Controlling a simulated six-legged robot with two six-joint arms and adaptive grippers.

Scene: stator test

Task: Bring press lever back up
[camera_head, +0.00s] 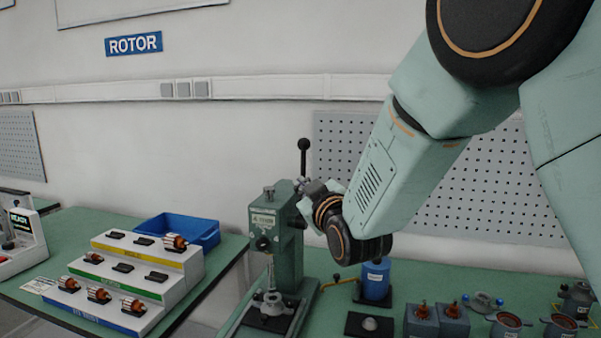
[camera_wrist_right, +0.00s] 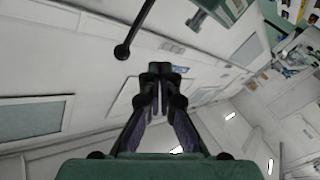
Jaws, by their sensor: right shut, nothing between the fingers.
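The green arbor press (camera_head: 287,240) stands on the right-hand green table in the head view. Its lever (camera_head: 304,146) points upward, with a black knob at the top. My right gripper (camera_head: 312,188) is beside the press head, below the knob; whether it touches the lever cannot be told there. In the right wrist view, the gripper (camera_wrist_right: 160,72) is shut and empty. There the lever (camera_wrist_right: 123,50) passes to the left of the fingers, visibly apart from them in the picture. Part of the press (camera_wrist_right: 214,10) shows at the top edge. My left gripper is not in view.
A blue canister (camera_head: 375,279) and a black pad with a round grey piece (camera_head: 369,324) lie right of the press. Motor parts (camera_head: 437,318) crowd the right. A stepped rotor rack (camera_head: 150,272) and a blue bin (camera_head: 181,228) stand on the left table.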

